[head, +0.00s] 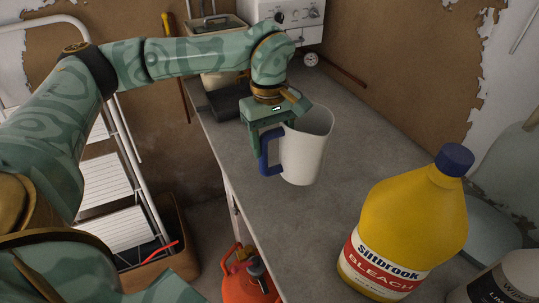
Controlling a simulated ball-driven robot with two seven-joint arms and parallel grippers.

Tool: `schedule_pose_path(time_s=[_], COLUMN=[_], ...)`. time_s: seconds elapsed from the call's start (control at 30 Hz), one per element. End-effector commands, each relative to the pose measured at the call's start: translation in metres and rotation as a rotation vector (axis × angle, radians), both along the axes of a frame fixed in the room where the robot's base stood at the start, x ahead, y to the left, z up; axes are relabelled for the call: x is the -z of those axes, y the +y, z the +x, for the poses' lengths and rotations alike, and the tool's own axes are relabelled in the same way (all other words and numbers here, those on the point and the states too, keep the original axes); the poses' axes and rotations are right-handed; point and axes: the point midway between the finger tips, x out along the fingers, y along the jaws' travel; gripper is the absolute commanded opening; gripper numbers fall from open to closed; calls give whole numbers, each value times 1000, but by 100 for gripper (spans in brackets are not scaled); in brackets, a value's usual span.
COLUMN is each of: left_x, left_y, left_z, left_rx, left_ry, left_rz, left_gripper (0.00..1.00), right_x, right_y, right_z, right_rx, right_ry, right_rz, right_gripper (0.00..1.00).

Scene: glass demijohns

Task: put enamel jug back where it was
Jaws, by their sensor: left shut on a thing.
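The enamel jug (304,152) is white with a blue handle and stands roughly upright over the grey worktop (335,210), near its left edge. Its handle faces left. My left gripper (271,140) comes down from above and is shut on the jug at its handle side. The fingertips partly cover the handle's top. I cannot tell whether the jug's base touches the worktop. My right gripper is not in view.
A yellow bleach bottle (405,225) with a blue cap stands front right, beside a white-labelled container (508,280). A white appliance (300,18) is at the back. A stepladder (115,190) and an orange container (248,280) are left of the worktop. The middle worktop is clear.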

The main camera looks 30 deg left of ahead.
Motion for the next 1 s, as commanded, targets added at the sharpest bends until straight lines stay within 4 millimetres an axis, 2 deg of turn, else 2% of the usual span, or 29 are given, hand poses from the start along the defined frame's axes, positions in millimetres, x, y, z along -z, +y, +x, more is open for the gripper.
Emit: schedule_pose_path(time_s=[0.1,0.3,0.53,0.73,1.0], left_x=[20,39,51,82,84], left_y=[10,21,28,30,30], left_z=[9,22,28,30,30], left_rx=[-1,1,0,1,2], left_ry=[3,1,2,3,0], left_rz=[1,0,0,0,0], left_gripper=[0,0,0,0,0], right_x=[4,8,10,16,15], right_y=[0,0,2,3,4], right_z=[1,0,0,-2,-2], right_rx=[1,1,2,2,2], right_ry=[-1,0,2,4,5], right_rz=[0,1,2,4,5], right_gripper=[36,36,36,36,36])
